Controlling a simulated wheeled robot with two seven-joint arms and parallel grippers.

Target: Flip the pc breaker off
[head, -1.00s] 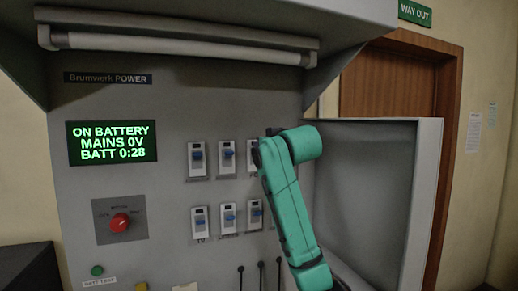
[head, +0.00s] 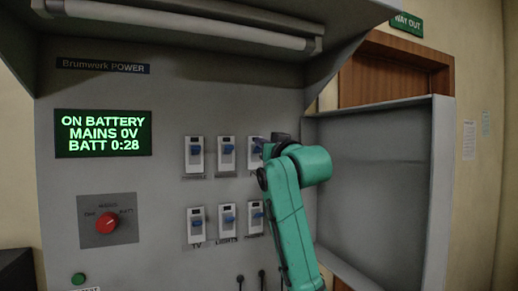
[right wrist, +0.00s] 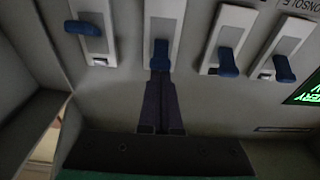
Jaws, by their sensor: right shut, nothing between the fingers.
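Breakers with blue levers sit in two rows on the grey panel (head: 165,115). In the upper row, the left breaker (head: 194,155) and second breaker (head: 227,155) show clearly. The third breaker (head: 254,160) is partly covered by my right gripper (head: 259,145). In the right wrist view, the shut, empty fingers (right wrist: 160,80) reach the blue lever (right wrist: 160,52) of this third breaker; I cannot tell whether they press it. A fourth breaker (right wrist: 96,42) has its lever at a different position from the others. No "PC" label is readable. My left gripper is not in view.
The lower row includes TV (head: 196,224) and LIGHTS (head: 228,219) breakers. A display (head: 103,132) reads on battery, mains 0V. A red selector knob (head: 107,223) is below it. An open cabinet door (head: 375,190) stands close to the right of my arm.

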